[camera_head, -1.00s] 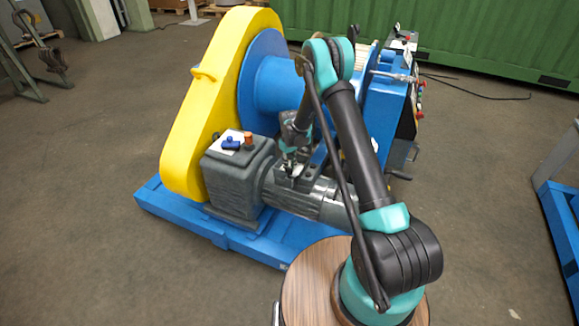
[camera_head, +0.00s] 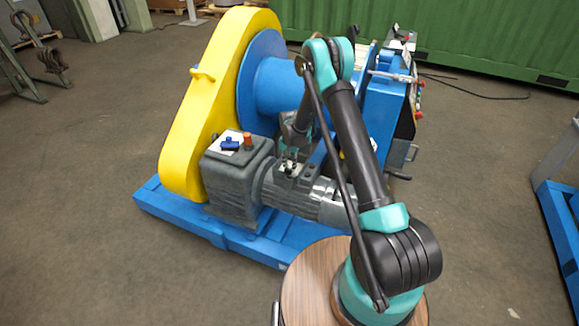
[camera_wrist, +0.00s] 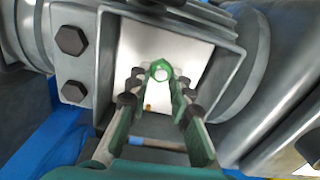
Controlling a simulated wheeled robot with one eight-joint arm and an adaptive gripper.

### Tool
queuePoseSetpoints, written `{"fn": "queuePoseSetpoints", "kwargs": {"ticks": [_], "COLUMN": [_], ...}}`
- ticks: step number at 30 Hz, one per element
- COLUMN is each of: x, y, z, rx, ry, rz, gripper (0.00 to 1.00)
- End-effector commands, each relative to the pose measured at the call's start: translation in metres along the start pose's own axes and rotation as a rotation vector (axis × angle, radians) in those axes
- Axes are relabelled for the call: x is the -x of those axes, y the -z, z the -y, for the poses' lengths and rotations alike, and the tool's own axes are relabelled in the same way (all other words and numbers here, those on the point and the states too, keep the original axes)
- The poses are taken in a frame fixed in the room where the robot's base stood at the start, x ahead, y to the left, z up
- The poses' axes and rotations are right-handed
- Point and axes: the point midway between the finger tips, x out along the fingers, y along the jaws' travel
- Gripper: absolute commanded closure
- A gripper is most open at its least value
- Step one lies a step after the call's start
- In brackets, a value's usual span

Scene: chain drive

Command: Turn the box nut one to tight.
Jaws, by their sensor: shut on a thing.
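The box nut one looks like the small green-rimmed nut (camera_wrist: 160,71) in the wrist view, inside an open grey terminal box (camera_wrist: 235,70) with a pale floor. My gripper (camera_wrist: 160,82) reaches into the box, and its two fingertips are closed on the sides of this nut. In the head view my gripper (camera_head: 289,160) points down at the box on top of the grey motor (camera_head: 290,192). The nut itself is too small to make out there, and the arm partly covers the area.
Dark hex bolts (camera_wrist: 72,40) stand on the flange beside the box. A yellow chain guard (camera_head: 210,105) and a blue drum (camera_head: 265,80) rise behind the motor. A grey gearbox (camera_head: 238,178) carries a blue item (camera_head: 230,145) and an orange cap (camera_head: 248,140).

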Motion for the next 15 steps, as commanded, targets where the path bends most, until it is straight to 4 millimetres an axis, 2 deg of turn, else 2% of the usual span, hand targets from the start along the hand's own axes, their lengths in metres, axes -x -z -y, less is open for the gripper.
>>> {"fn": "queuePoseSetpoints", "kwargs": {"ticks": [6, 15], "x": [0.0010, 0.0010], "y": [0.0007, 0.0003], "z": [-0.0007, -0.0016], "rx": [-0.197, -0.405], "ry": [0.001, 0.001], "rz": [-0.002, -0.001], "gripper": [1.00, 1.00]}}
